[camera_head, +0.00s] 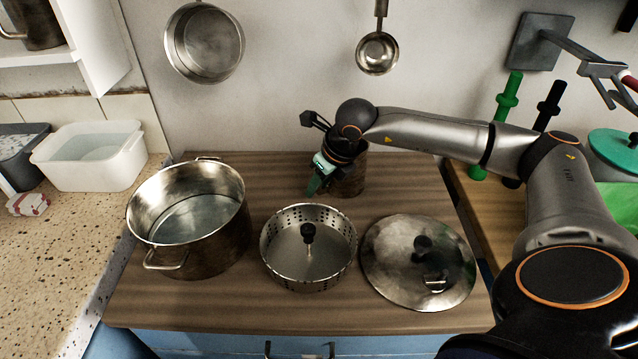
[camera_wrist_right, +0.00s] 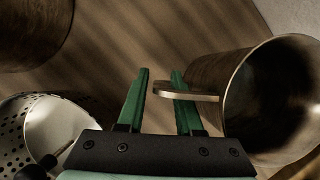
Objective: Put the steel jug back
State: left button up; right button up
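The steel jug (camera_head: 352,178) stands at the back of the wooden worktop, partly hidden behind my right gripper (camera_head: 315,184). In the right wrist view the jug (camera_wrist_right: 272,100) is at the right, with its flat handle (camera_wrist_right: 190,92) pointing left. My right gripper (camera_wrist_right: 160,92) has its two green fingers apart. The handle crosses the right finger and its end lies in the gap between the fingers; I cannot tell whether it touches them. My left gripper is not in view.
A large pot (camera_head: 207,252), a perforated strainer (camera_head: 285,262) and a round lid (camera_head: 385,275) stand along the worktop's front. A white tub (camera_head: 120,168) is on the left counter. A pan (camera_head: 204,42) and ladle (camera_head: 376,52) hang on the wall. A metal vessel (camera_head: 38,28) sits on the shelf.

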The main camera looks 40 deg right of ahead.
jog(key=shift+s+r, duration=0.1)
jog(key=shift+r, duration=0.45)
jog(key=v, duration=1.1)
jog(key=shift+p, duration=0.45)
jog(key=shift+r, duration=0.1)
